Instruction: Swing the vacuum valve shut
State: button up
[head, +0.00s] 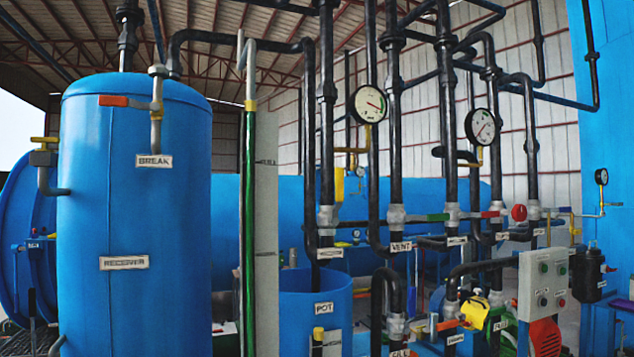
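No label that I can read says vacuum, so I cannot tell for sure which valve is the vacuum valve. A grey valve body (327,219) sits on a black vertical pipe left of the VENT valve (397,215). A yellow lever (340,185) stands upright beside that pipe, above the body. The label (329,253) below it is too small to read. The VENT valve has a green lever (437,217) lying level to the right. A red lever (489,214) lies level further right. My gripper is not in view.
The tall blue receiver tank (135,225) fills the left, with the BREAK valve's orange lever (114,101) at its top. A blue pot (316,297) stands below the pipes. Two gauges (368,104) hang among the pipes. A grey button panel (543,285) stands front right.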

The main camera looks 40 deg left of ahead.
aim_at(339, 172)
jog(key=k, duration=0.5)
jog(key=u, duration=1.35)
jog(key=i, duration=0.25)
jog(key=u, duration=0.05)
